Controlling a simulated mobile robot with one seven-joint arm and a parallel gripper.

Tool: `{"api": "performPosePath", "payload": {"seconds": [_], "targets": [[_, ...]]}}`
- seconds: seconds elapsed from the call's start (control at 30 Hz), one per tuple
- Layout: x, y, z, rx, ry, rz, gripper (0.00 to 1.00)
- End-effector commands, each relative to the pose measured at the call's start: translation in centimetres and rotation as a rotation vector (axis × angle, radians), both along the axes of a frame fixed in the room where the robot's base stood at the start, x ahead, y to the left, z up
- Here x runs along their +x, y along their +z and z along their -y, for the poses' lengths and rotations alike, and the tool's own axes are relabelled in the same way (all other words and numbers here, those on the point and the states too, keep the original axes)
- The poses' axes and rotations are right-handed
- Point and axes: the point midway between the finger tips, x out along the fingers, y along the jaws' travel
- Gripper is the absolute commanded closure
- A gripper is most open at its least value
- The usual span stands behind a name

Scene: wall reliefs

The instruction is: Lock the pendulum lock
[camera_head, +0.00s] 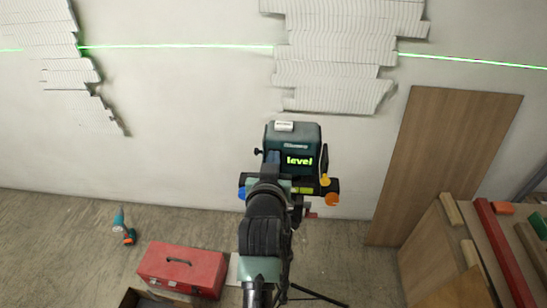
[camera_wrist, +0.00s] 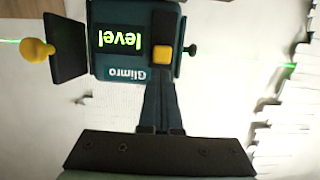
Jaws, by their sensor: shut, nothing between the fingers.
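The dark teal laser level (camera_head: 307,139) stands on a mount in front of the wall, with a lit "level" display. In the wrist view the laser level (camera_wrist: 120,72) appears upside down. An orange-yellow square slider (camera_wrist: 162,53) is on its face beside the display; it may be the pendulum lock, but no label is readable. My gripper (camera_head: 270,158) is in front of the device's left part and hides the slider in the head view. In the wrist view my gripper (camera_wrist: 160,82) is shut and empty, its tips at the slider; contact cannot be told.
A small black knob (camera_wrist: 190,49) sticks out beside the slider. A yellow knob (camera_wrist: 38,50) and a dark panel (camera_wrist: 66,46) are at the device's other side. Blue (camera_head: 242,193) and orange (camera_head: 331,199) knobs flank the mount. A red toolbox (camera_head: 182,268) is on the floor.

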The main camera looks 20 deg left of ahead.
Motion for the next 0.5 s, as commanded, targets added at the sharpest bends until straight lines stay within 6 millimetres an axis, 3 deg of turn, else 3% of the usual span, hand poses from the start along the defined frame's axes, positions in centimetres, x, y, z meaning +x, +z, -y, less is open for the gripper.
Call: {"api": "performPosePath", "payload": {"seconds": [0.17,0.5], "targets": [[0.0,-0.5,0.0,0.000,0.000,-0.001,1.00],[0.0,-4.5,0.0,-0.001,0.000,-0.002,1.00]]}}
